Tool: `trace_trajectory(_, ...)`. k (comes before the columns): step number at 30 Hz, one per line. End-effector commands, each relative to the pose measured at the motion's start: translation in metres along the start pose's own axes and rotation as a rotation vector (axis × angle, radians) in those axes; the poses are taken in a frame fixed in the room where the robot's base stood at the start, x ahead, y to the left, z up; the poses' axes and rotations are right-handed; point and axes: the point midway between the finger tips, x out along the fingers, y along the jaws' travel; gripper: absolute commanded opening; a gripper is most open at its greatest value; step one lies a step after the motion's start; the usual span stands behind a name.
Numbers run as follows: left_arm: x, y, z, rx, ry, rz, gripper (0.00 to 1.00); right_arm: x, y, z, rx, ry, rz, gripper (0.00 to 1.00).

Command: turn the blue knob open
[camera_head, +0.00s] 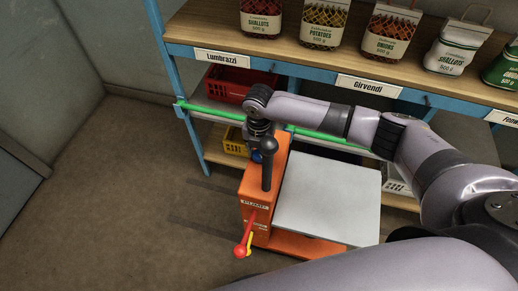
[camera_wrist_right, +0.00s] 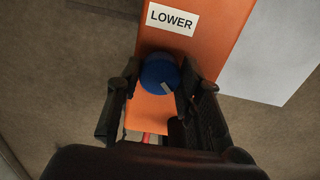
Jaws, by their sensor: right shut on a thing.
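The blue knob (camera_wrist_right: 158,72) sits on the orange body of a machine (camera_wrist_right: 210,45), close to a white label that reads LOWER (camera_wrist_right: 172,18). A small light mark shows on the knob. My right gripper (camera_wrist_right: 160,84) is shut on the knob, one finger on each side of it. In the head view my right gripper (camera_head: 260,138) is at the upper left of the orange machine (camera_head: 252,182), and only a little of the blue knob (camera_head: 256,157) shows below it. My left gripper is not in view.
The machine carries a flat grey plate (camera_head: 328,200), a dark upright handle (camera_head: 268,165) and a red-tipped lever (camera_head: 241,250). Behind stands a shelf (camera_head: 310,68) with sacks, a red crate (camera_head: 235,83) and a green rail (camera_head: 215,111). Floor at left is clear.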

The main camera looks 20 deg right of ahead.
Motion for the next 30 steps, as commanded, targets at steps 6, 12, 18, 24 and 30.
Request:
trace_trajectory(6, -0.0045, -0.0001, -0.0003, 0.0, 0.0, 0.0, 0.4, -0.001, 0.0005, -0.0001, -0.203, 0.0, 0.001, 0.06)
trace_trajectory(12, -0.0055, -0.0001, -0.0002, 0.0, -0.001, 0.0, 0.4, -0.0005, 0.0003, -0.0001, -0.375, 0.0, 0.001, 0.06)
trace_trajectory(18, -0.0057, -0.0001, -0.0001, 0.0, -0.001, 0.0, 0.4, 0.0, 0.0001, -0.0003, -0.509, 0.001, 0.0, 0.06)
trace_trajectory(24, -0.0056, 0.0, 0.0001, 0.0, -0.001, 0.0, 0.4, 0.0001, 0.0001, -0.0003, -0.595, 0.001, 0.001, 0.06)
trace_trajectory(30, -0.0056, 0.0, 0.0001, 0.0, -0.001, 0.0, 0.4, 0.0, 0.0001, -0.0003, -0.635, 0.001, 0.001, 0.06)
